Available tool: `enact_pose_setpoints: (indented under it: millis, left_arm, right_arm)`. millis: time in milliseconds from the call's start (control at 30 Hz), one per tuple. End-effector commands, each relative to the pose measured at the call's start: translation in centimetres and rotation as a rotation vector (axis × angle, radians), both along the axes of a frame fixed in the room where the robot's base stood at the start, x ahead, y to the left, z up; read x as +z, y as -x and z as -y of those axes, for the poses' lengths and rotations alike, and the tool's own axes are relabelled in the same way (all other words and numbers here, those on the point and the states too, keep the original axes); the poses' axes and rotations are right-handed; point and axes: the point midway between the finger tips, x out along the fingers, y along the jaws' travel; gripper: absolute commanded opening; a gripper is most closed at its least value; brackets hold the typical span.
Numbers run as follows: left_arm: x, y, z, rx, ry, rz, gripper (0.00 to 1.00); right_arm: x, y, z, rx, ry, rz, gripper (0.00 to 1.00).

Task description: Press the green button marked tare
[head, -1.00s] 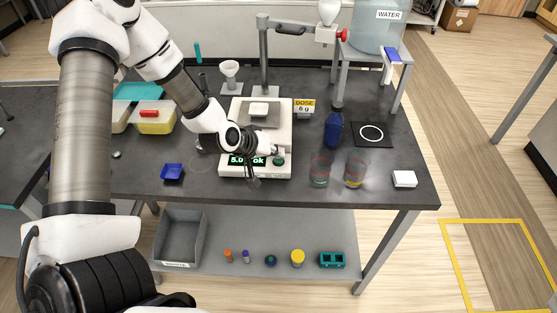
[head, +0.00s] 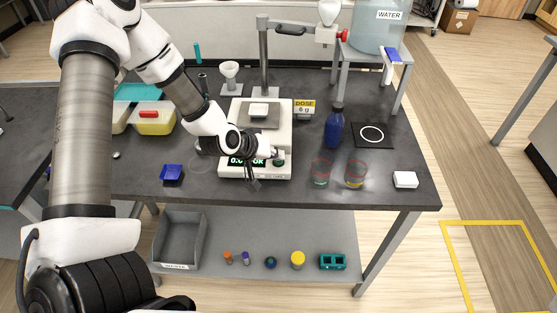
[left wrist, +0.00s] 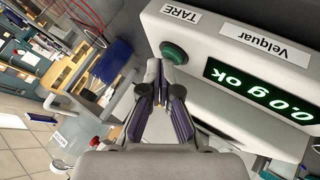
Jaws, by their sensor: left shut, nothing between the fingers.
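The green button (left wrist: 174,53) sits on the front face of a white scale (left wrist: 228,45), beside a label reading TARE (left wrist: 179,13). In the head view the green button (head: 280,162) is at the right of the scale's front. The lit display (left wrist: 258,90) reads 0.0 g OK. My left gripper (left wrist: 162,70) is shut and empty, its fingertips right at the button's edge; I cannot tell whether they touch it. In the head view my left gripper (head: 275,154) is in front of the scale and partly covers the display. My right gripper is not in view.
A small white dish (head: 258,110) is on the scale's pan. To the right stand a blue bottle (head: 334,126) and two glass beakers, one a clear beaker (head: 320,172).

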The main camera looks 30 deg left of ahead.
Motion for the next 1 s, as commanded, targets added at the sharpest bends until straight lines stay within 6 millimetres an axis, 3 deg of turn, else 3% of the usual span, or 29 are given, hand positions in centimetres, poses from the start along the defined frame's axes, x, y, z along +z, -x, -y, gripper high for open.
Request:
enact_pose_setpoints:
  millis: [1000]
  left_arm:
    - [2.1,0.0,0.0,-0.001,0.000,-0.001,0.00]
  right_arm:
    - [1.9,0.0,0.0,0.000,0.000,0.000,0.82]
